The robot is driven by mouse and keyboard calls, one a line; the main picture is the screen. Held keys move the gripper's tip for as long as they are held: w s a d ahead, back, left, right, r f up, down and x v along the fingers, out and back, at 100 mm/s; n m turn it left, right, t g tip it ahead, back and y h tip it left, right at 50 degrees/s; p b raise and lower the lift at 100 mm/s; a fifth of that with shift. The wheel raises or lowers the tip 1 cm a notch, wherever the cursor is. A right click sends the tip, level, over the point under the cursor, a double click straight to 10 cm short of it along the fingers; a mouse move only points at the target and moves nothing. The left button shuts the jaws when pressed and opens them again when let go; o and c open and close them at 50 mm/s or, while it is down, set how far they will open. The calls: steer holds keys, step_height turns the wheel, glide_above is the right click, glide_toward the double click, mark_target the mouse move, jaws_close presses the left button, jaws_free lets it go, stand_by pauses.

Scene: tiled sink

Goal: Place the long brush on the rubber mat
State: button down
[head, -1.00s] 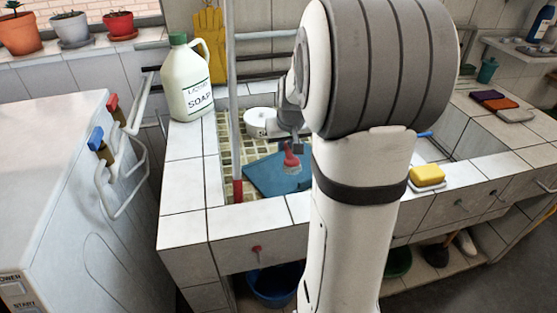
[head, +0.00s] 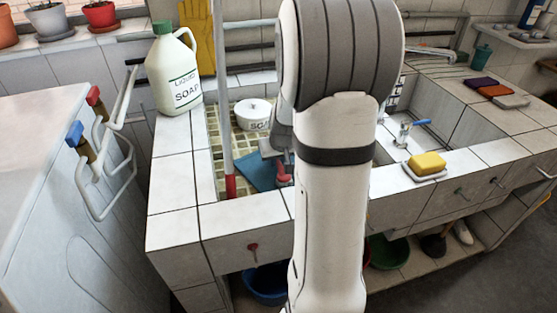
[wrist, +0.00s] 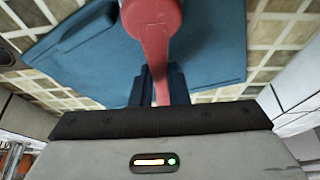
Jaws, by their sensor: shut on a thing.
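The red brush (wrist: 152,20) is held by its handle in my gripper (wrist: 160,88), whose dark fingers are closed on it. Its head end runs out of the top of the wrist view. In the head view a bit of the red brush (head: 284,178) shows beside my arm, which hides the rest and most of the gripper. The blue rubber mat (wrist: 215,62) lies on the tiled basin floor beneath the brush in the wrist view. It also shows in the head view (head: 256,172), partly covered by my arm. I cannot tell whether the brush touches the mat.
A white pot (head: 254,115) stands in the basin behind the mat. A soap jug (head: 173,75) stands on the left rim, and an upright pole (head: 222,110) stands at the basin's left side. A yellow sponge (head: 427,163) lies on the front rim at right.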

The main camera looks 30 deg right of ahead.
steer(key=shift+r, duration=0.1)
steer(key=c, duration=1.4)
jaws_free()
steer(key=shift+s+r, duration=0.1)
steer(key=shift+r, duration=0.2)
steer(key=p+v, duration=0.2)
steer(key=v, duration=0.9)
steer(key=s+a+n+g+y, duration=0.1)
steer(key=s+a+n+g, duration=0.1)
steer(key=s+a, duration=1.3)
steer(key=shift+s+a+n, duration=0.2)
steer(key=shift+a+n, duration=0.2)
steer(key=shift+a, duration=0.8)
